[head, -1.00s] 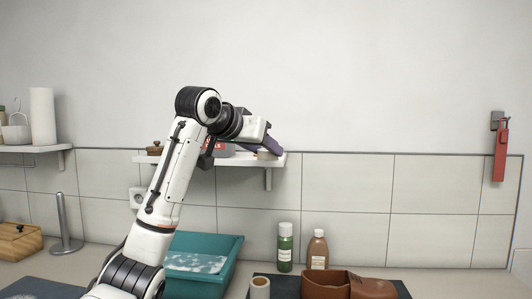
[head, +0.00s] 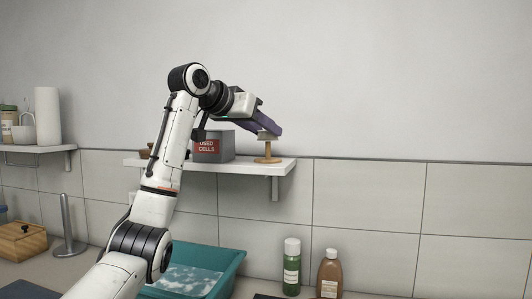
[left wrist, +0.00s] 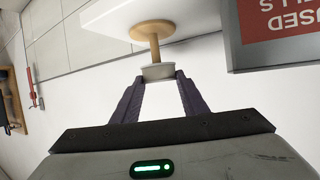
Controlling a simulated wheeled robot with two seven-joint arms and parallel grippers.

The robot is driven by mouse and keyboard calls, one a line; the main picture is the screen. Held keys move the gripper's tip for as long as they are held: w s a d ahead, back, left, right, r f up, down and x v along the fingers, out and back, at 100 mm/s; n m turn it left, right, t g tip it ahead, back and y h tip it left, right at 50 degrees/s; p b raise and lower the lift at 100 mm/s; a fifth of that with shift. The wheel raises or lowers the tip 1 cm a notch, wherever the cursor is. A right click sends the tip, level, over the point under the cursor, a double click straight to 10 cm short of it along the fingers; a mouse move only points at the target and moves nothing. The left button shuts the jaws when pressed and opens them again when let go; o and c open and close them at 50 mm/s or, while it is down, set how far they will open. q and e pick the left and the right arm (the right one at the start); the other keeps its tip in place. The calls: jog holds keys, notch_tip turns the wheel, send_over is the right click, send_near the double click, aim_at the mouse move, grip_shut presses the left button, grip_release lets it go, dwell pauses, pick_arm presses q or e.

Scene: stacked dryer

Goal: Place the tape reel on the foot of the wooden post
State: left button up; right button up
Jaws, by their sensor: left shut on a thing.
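The tape reel (head: 264,136) is a small pale grey ring at the upper end of the wooden post (head: 267,150). The post stands upright on its round wooden foot (head: 267,160), on the wall shelf. My left gripper (head: 272,131) is shut on the reel and holds it well above the foot. The left wrist view, upside down, shows the reel (left wrist: 158,72) between the purple fingertips and the post (left wrist: 153,45) running from it to the foot (left wrist: 152,27). The post's tip is hidden, so I cannot tell whether the reel is around it. My right gripper is not in view.
A grey box (head: 213,146) labelled USED CELLS stands on the shelf (head: 225,167), left of the post. A teal tray (head: 222,260) is on the counter below, with a green bottle (head: 291,268) and a brown bottle (head: 329,274) to its right. The wall above the shelf is clear.

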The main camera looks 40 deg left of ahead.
aim_at(267, 149)
pick_arm(q)
notch_tip(267, 149, down, 4)
jog(key=shift+f+b, duration=0.25)
jog(key=shift+b, duration=0.25)
jog(key=shift+w+f, duration=0.1)
jog(key=shift+f, duration=0.15)
jog(key=o, duration=1)
jog(key=shift+r, duration=0.1)
